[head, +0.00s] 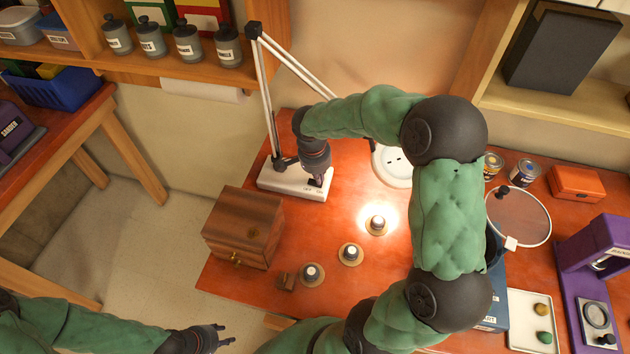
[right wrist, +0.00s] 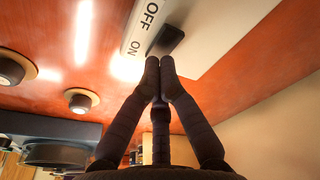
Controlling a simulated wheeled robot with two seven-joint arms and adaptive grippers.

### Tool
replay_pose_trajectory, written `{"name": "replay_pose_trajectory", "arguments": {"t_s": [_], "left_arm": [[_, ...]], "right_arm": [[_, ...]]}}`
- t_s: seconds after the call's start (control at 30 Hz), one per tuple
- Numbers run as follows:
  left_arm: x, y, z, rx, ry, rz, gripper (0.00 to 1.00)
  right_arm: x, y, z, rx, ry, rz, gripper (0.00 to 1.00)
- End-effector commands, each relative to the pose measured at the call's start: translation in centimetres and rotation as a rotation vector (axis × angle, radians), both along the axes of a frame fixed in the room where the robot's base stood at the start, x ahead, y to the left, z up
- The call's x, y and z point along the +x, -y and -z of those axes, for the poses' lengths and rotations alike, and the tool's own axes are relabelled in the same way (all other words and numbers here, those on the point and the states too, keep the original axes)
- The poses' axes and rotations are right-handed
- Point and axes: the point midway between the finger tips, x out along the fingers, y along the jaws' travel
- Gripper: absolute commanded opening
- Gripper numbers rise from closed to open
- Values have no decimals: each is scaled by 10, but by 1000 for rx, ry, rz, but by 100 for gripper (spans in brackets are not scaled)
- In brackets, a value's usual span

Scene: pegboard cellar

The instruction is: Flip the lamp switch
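The desk lamp has a white base (head: 285,180) on the red-brown table, with a thin jointed arm rising from it. Its round white head (head: 390,172) is partly hidden behind my right arm, and a bright pool of light lies on the table below. The dark switch (right wrist: 167,40) is on the base beside the OFF and ON lettering. My right gripper (right wrist: 160,66) has its fingertips together at the near edge of the switch, close to ON; contact is hard to tell. In the head view it points down at the base. My left gripper (head: 228,334) is open and empty, low at the left.
A wooden box (head: 243,228) stands in front of the lamp base. Several small round pieces (head: 350,254) sit on discs along the table. A round magnifier (head: 518,217) and a white tray (head: 530,320) are at right. Shelves with jars (head: 188,42) hang behind.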

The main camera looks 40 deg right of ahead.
Motion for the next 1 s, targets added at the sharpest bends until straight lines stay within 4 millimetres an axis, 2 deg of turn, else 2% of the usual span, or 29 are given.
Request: {"name": "replay_pose_trajectory", "arguments": {"t_s": [0.8,1.0], "left_arm": [[0,0,-32,0,0,0,40],[0,0,-33,0,0,0,40]], "right_arm": [[0,0,-58,0,1,0,0],[0,0,-62,0,0,0,0]]}}
